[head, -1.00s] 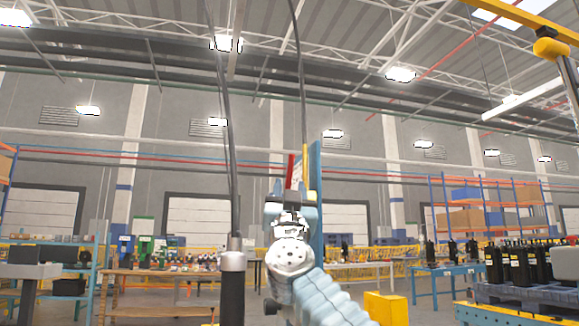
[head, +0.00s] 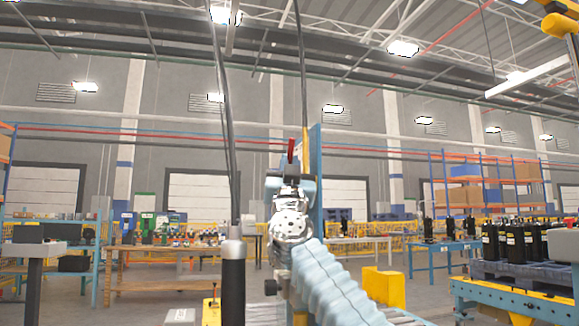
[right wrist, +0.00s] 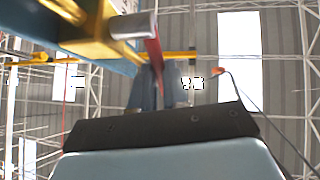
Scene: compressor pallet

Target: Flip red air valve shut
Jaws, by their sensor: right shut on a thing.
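The red valve handle (head: 291,151) stands roughly upright beside the blue post (head: 314,195), just above my right gripper (head: 289,172) in the head view. In the right wrist view the red handle (right wrist: 153,55) runs down to the fingers of my right gripper (right wrist: 155,92). The right gripper is shut on the handle; the exact contact is blurred and partly hidden. A silver cylindrical end (right wrist: 134,25) of the valve fitting and a blurred yellow part (right wrist: 85,35) show close above the fingers. My left gripper is not in view.
A dark upright cylinder with a silver top (head: 233,250) stands left of my right arm. A yellow block (head: 384,288) is to the right. Pallets with black bottles (head: 510,242) are at far right. Workbenches (head: 165,260) stand behind at left.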

